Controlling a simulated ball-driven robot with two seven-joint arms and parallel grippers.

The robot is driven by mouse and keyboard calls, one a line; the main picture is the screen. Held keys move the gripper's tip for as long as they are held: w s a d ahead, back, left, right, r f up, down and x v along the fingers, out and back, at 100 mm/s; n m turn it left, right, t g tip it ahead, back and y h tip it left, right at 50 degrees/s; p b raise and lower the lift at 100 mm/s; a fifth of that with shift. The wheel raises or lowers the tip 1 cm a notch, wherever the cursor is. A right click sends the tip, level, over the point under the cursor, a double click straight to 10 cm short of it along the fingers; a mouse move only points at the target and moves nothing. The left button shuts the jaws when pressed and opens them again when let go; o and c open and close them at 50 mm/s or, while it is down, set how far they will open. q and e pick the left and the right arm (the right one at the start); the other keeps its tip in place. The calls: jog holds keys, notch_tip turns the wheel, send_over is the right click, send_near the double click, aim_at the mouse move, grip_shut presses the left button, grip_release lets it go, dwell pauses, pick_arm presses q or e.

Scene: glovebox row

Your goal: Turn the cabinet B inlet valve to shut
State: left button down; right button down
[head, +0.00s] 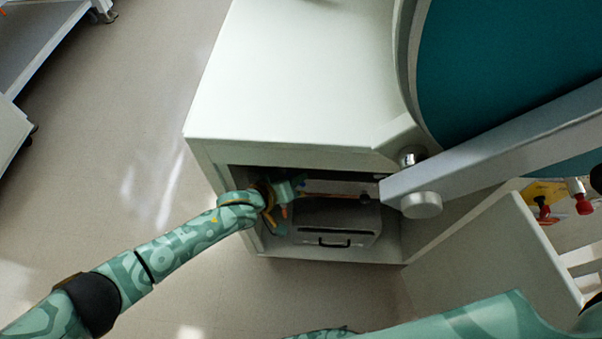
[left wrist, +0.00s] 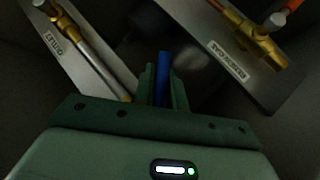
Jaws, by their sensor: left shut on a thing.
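My left gripper (head: 297,186) reaches into the dark opening at the front of the white cabinet (head: 290,70). In the left wrist view my left gripper (left wrist: 163,90) is shut on a blue handle (left wrist: 164,62), which stands between its two fingers. The valve body behind the handle is hidden in shadow, and I see no inlet label. A brass fitting with a pipe (left wrist: 88,48) lies on a labelled plate at left, which seems to read OUTLET. Another brass valve (left wrist: 253,38) sits on a labelled plate at right. My right gripper is out of view.
A dark grey box with a handle (head: 335,225) sits low in the opening. A big teal round door (head: 510,70) with a grey bar (head: 500,150) is at right. Red-handled fittings (head: 583,205) are at far right. Open floor lies left; a cart (head: 40,40) stands top left.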

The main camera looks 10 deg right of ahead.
pick_arm(q)
jog(key=shift+a+f+m+y+p, duration=0.2)
jog(key=shift+a+m+y+p, duration=0.45)
jog(key=shift+y+p, duration=0.6)
jog(key=shift+w+a+f+m+t+y+p, duration=0.1)
jog(key=shift+a+f+m+t+y+p, duration=0.1)
jog(key=shift+a+m+y+p, duration=0.3)
jog(key=shift+w+a+f+m+t+y+p, duration=0.15)
jog(key=shift+a+f+m+y+p, duration=0.15)
jog(key=shift+y, duration=0.45)
jog(key=shift+w+a+f+m+t+y+p, duration=0.1)
jog(key=shift+a+m+y+p, duration=0.2)
jog(key=shift+y+p, duration=0.25)
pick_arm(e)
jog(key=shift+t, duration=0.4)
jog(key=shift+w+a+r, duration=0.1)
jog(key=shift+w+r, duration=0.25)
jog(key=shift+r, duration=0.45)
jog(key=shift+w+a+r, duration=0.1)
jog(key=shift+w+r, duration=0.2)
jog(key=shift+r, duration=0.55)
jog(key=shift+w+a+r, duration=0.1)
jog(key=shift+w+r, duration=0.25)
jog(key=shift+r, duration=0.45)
pick_arm(q)
jog(key=shift+a, duration=0.15)
jog(key=c, duration=1.5)
grip_release()
jog(key=shift+o, duration=0.3)
jog(key=shift+w, duration=0.1)
